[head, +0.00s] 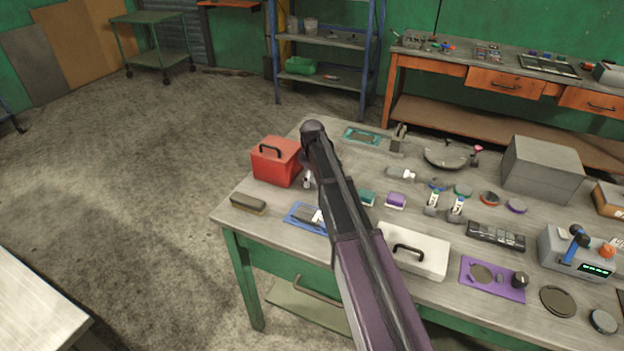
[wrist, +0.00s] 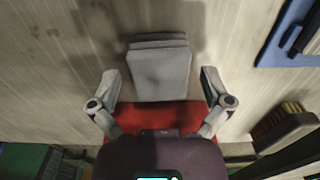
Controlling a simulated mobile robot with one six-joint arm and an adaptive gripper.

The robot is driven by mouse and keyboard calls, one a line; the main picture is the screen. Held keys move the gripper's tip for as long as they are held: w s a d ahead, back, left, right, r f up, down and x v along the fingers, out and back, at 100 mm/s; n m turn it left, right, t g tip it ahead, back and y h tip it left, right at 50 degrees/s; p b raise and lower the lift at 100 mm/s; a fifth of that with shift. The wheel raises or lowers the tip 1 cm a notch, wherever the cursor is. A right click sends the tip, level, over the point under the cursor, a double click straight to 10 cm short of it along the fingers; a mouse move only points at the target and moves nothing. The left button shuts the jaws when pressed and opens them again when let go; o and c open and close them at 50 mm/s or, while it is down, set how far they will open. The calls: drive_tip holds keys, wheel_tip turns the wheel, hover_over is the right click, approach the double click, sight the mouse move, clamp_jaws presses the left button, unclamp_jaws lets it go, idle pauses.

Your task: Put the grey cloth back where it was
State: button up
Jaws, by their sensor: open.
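The grey cloth (wrist: 160,68) shows in the wrist view as a small folded pad with a layered far edge. It lies between the two spread fingers of my gripper (wrist: 160,88), with clear gaps on both sides. My gripper is open and not holding it. The cloth's near edge meets the red box (wrist: 190,112); I cannot tell whether it rests on the box or on the table. In the head view my gripper (head: 308,182) is low beside the red box (head: 277,161), mostly hidden by my arm, and I cannot make out the cloth.
A brush (head: 248,203) and a blue mat with tools (head: 305,216) lie near the table's front left. A white box with a handle (head: 413,250) and several small items fill the middle and right. Bare tabletop (head: 238,218) shows by the left edge.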

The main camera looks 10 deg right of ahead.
sight(312, 178)
drive_tip(key=shift+r, duration=0.1)
wheel_tip(312, 178, up, 12)
drive_tip(key=p, duration=1.2)
drive_tip(key=shift+r, duration=0.1)
drive_tip(key=shift+s, duration=0.1)
idle(0.6)
drive_tip(key=s+m, duration=1)
drive_tip(key=s, duration=1.9)
drive_tip(key=shift+m, duration=0.4)
